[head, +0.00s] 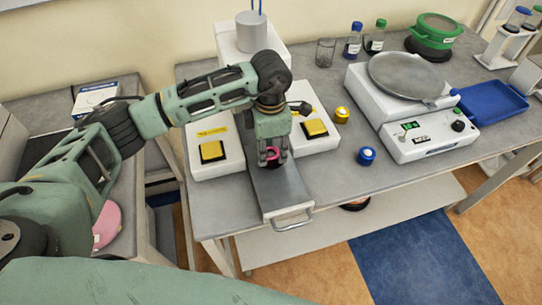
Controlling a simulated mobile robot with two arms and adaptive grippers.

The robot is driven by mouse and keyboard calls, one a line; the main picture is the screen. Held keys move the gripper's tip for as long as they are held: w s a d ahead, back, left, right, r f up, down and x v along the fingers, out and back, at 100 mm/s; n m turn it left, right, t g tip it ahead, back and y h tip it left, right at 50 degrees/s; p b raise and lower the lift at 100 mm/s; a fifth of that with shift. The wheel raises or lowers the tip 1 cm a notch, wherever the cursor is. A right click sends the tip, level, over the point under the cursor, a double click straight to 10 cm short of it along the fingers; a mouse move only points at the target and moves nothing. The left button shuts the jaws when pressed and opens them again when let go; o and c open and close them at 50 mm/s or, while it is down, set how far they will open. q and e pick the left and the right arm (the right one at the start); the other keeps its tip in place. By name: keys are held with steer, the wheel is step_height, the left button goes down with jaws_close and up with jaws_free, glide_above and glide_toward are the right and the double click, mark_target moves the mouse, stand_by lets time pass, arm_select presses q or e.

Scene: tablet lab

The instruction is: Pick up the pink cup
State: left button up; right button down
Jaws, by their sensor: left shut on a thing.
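The pink cup (272,153) is a small ring-shaped thing above the grey metal slide of the white machine, between two yellow buttons. My left gripper (271,161) points down over it, with its fingers at the cup's sides, and is shut on the cup. The gripper hides part of the cup, and I cannot tell whether the cup still touches the slide. My right gripper is not in view.
The machine's yellow buttons (212,151) (315,128) flank the slide. A gold cap (342,115) and a blue cap (366,156) lie to the right. A white scale (430,140), a blue tray (492,102) and bottles stand further right. Bare tabletop lies in front of the scale.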

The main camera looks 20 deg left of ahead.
arm_select(q)
steer(key=c, duration=0.3)
steer(key=shift+r, duration=0.1)
